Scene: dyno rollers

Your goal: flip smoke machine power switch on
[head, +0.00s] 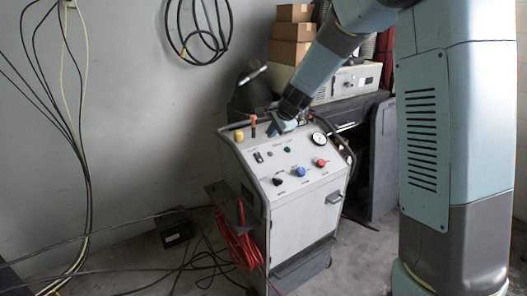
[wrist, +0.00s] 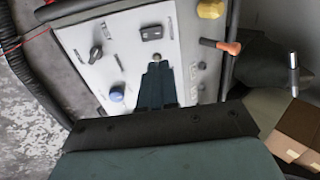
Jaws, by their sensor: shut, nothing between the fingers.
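The smoke machine (head: 305,215) is a pale grey wheeled cabinet with a sloped control panel. A black rocker switch (head: 258,157) sits at the panel's upper left; it also shows in the wrist view (wrist: 151,33). Its on or off position is too small to tell. My gripper (head: 279,126) is over the panel's back edge. In the wrist view, my gripper's dark fingers (wrist: 156,68) are together and empty. Their tips point at a small round metallic fitting, with the rocker switch beyond it. I cannot tell whether they touch the panel.
The panel carries a blue knob (head: 300,171), a red knob (head: 320,162), a black knob (head: 277,182) and a gauge (head: 318,138). A yellow cap (head: 238,135) and an orange-handled lever (head: 253,122) stand at its back left. Red hose (head: 235,245) hangs at the side; cables lie on the floor.

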